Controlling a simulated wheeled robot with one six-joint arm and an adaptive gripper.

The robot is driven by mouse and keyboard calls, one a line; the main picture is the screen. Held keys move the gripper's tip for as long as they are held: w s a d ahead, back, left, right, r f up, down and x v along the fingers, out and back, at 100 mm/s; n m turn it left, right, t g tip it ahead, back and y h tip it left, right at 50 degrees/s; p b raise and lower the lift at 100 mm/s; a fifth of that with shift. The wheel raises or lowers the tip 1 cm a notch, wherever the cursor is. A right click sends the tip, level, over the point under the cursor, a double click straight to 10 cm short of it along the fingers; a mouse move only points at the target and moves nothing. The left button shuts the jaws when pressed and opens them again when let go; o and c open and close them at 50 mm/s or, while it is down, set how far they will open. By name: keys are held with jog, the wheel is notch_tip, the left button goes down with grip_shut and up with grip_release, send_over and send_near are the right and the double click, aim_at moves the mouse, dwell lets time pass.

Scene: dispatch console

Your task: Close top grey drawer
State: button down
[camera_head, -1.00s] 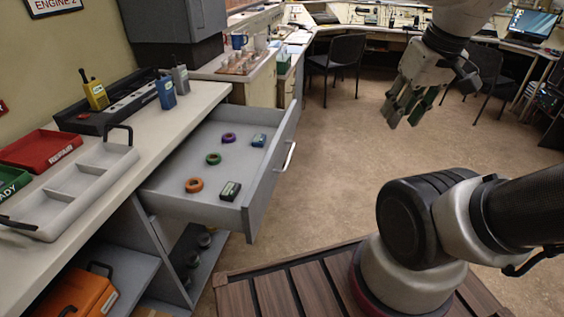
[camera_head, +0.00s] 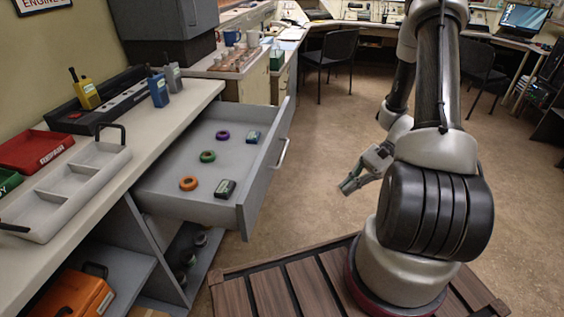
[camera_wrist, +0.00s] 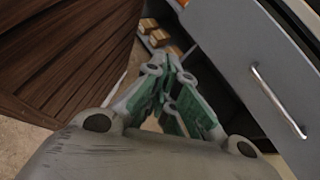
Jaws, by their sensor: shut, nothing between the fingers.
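The grey drawer (camera_head: 247,180) under the counter is pulled well out. It holds purple, green and orange rings, a blue box and a dark box. Its silver bar handle (camera_head: 283,152) is on the front panel facing right. My gripper (camera_head: 346,187) is to the right of the drawer front, apart from it, with shut, empty fingers pointing down and left. In the wrist view my gripper (camera_wrist: 172,72) shows green-padded fingers, and the drawer front (camera_wrist: 226,40) with its handle (camera_wrist: 278,101) is to their right.
The counter (camera_head: 150,118) bears a grey tray (camera_head: 75,190), a red tray (camera_head: 32,150) and several radios. An open shelf with an orange case (camera_head: 75,297) is below. My slatted deck is at the bottom. Open floor (camera_head: 330,130) lies right of the drawer.

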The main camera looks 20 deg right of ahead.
jog(key=w+a+f+m+t+y, duration=0.2)
jog(key=w+f+m+t+y, duration=0.1)
jog(key=w+f+m+t, duration=0.4)
jog(key=m+t, duration=0.3)
jog(key=t, duration=0.1)
send_near(274, 160)
jog(key=shift+y, duration=0.3)
jog(key=x, duration=0.7)
jog(key=shift+f, duration=0.2)
jog(key=shift+a, duration=0.15)
